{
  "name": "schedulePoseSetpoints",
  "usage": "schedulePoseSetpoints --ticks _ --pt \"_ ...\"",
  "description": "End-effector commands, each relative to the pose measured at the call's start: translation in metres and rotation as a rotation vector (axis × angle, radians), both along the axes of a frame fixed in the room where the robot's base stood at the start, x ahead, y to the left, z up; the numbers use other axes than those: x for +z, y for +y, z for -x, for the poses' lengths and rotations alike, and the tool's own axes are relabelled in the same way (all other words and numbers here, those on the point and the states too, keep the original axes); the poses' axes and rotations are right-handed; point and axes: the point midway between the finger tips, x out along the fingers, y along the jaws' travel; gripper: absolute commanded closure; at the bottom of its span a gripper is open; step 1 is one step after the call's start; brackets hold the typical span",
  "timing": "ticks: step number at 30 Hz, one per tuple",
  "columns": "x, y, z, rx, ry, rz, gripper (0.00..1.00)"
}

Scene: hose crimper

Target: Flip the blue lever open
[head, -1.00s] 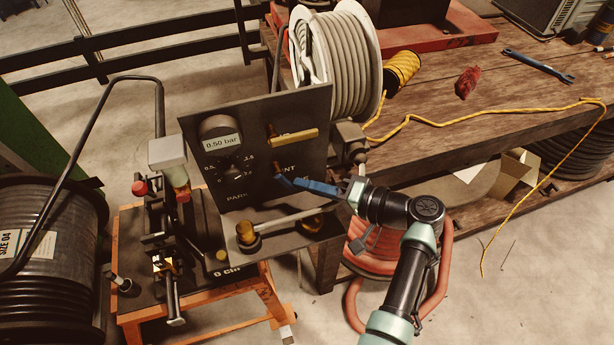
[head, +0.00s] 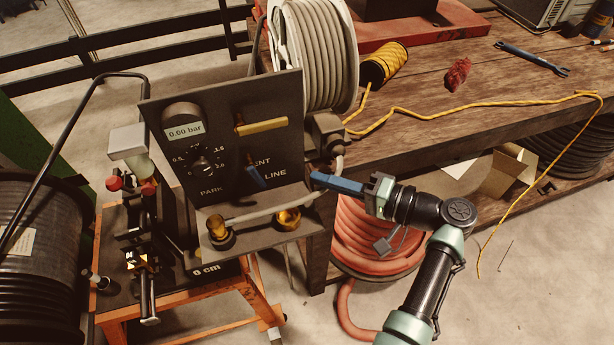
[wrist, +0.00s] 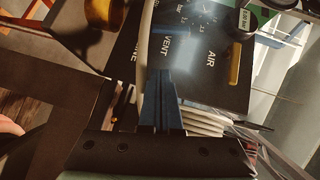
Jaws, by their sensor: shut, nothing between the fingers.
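The blue lever (head: 256,177) is on the dark upright panel (head: 285,115), between the VENT and LINE labels. My gripper (head: 314,178) has blue fingers, closed together and empty. It is to the right of the lever, just beyond the panel's right edge, with a clear gap between fingertips and lever.
A yellow lever (head: 262,126) sits above the blue one. The display (head: 185,131) reads 0.00 bar. A grey hose (head: 255,212) runs across the ledge under the panel. A grey fitting (head: 325,135) stands at the panel's right edge, close to my fingers. A wooden bench (head: 430,120) is behind.

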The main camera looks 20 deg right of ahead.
Motion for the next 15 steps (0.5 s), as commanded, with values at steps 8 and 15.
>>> schedulePoseSetpoints --ticks 8,15 --pt "0.007 -0.032 0.030 -0.002 0.000 0.000 1.00" --pt "0.009 -0.037 0.035 0.001 0.000 0.000 1.00"
